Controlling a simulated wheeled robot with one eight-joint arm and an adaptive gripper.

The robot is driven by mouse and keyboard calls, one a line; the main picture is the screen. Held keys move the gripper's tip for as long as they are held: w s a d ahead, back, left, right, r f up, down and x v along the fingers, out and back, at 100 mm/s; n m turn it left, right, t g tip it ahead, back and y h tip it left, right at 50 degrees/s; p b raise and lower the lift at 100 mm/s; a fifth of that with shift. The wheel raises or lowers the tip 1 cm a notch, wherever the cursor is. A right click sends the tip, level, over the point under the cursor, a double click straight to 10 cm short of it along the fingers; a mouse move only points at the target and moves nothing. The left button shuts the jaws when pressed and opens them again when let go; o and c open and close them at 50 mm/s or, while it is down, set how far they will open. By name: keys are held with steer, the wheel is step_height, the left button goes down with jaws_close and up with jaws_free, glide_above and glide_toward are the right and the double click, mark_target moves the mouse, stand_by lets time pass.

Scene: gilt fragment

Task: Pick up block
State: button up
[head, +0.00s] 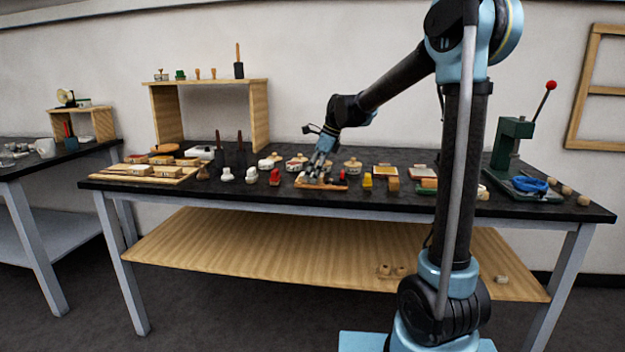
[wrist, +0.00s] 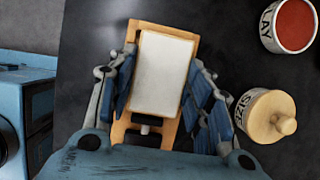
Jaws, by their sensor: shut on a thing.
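My gripper (head: 318,172) is low over the middle of the dark table, among the row of small items. In the wrist view my gripper (wrist: 160,88) is shut, its blue-padded fingers on both long sides of a pale white-topped block (wrist: 162,72). The block lies over an orange-brown wooden piece (wrist: 148,28), which shows at the top and below it. I cannot tell whether the block is clear of the wood. In the head view the fingers mostly hide the block.
A lidded jar with a wooden knob (wrist: 268,116) and a round tin with a red top (wrist: 291,24) stand right of the gripper in the wrist view. A green press (head: 512,150) stands at the table's right. A wooden shelf (head: 208,84) stands at the back left.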

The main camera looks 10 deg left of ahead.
steer(key=shift+r, duration=0.1)
step_height(320, 180, up, 10)
stand_by(0.4)
steer(key=shift+d, duration=0.1)
